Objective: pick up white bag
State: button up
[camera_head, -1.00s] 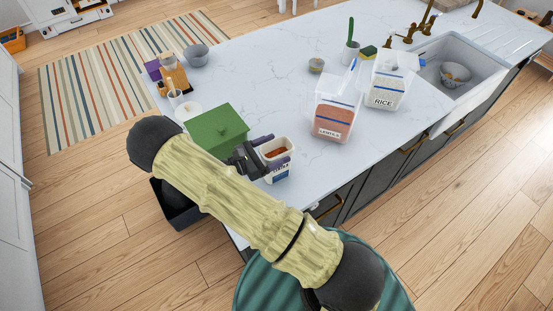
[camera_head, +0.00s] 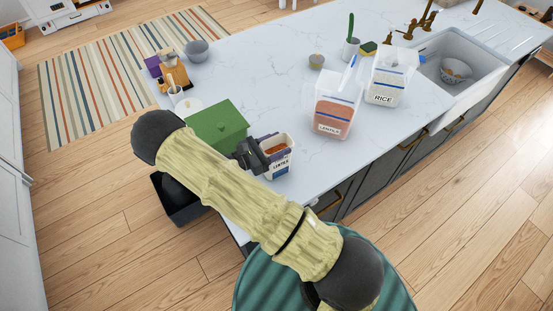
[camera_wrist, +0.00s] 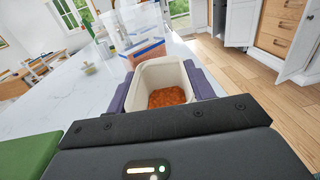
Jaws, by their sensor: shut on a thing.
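The white bag (camera_head: 282,170) is a small open-topped white holder with a dark blue label and orange-red contents, near the counter's front edge in the head view. In the wrist view, the white bag (camera_wrist: 165,75) stands upright with its opening facing up. My gripper (camera_wrist: 160,88) has a purple finger on the left and right sides of it and is shut on it. In the head view, my gripper (camera_head: 265,152) partly hides its left side. Whether its base touches the counter cannot be told.
A green box (camera_head: 218,125) sits just left of my gripper on the white counter (camera_head: 270,80). A clear lentils container (camera_head: 335,112) and a rice container (camera_head: 388,80) stand to the right, before the sink (camera_head: 465,75). The counter's middle is mostly clear.

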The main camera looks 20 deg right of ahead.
jog(key=shift+w, duration=0.1)
grip_shut()
